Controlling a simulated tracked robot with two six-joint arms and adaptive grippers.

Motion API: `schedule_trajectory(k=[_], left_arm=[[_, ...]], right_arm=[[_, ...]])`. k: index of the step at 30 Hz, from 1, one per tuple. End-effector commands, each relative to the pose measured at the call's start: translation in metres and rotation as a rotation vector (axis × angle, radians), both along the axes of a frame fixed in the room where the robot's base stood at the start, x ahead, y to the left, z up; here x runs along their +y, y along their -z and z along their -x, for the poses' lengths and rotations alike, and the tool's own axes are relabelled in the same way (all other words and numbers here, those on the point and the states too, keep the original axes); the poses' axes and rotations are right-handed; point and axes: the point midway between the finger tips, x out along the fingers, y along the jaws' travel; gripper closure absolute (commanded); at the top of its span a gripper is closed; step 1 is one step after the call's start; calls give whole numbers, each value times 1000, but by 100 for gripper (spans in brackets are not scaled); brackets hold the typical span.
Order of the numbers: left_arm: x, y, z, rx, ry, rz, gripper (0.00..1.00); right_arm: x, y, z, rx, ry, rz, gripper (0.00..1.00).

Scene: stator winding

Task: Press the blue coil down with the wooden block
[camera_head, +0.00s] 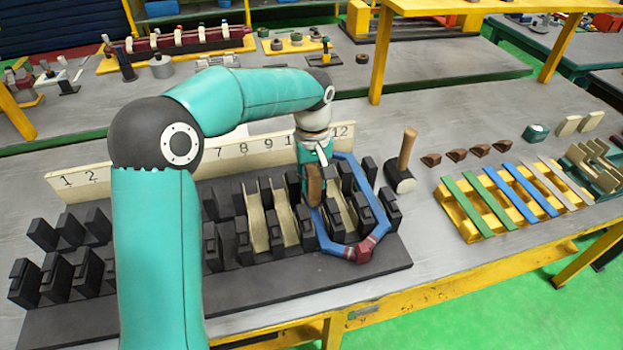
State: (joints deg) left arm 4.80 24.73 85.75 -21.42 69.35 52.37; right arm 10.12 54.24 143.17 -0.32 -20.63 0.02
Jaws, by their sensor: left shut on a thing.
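The blue coil (378,207) is a six-sided loop with a dark red end piece at its front. It sits around black stator teeth at the right end of the black base, near number 12 on the numbered board. My left gripper (314,168) points down over the coil's left side. It is shut on the brown wooden block (314,190), which is upright. The block is at the coil's left leg; I cannot tell whether it touches the coil. The gripper's fingers are partly hidden. My right gripper is not in view.
A mallet (403,165) stands just right of the coil. A yellow rack (470,215) with green, blue and pale strips lies further right. Cream slot liners (281,215) sit between teeth to the left. The numbered board (90,178) runs behind the base (270,280). Bare table lies in front of the mallet.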

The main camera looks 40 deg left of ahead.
Motion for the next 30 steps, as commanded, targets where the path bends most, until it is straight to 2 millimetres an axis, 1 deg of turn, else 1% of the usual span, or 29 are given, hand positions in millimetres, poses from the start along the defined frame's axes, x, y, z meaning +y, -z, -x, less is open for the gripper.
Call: schedule_trajectory(k=[1,24,27,30], left_arm=[[0,-11,0,-2,0,1,100],[0,-88,-1,-4,0,0,100],[0,-96,-1,-4,1,0,100],[0,-98,-1,-3,1,0,100]], right_arm=[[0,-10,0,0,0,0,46],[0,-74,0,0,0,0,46],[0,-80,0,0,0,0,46],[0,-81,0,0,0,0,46]])
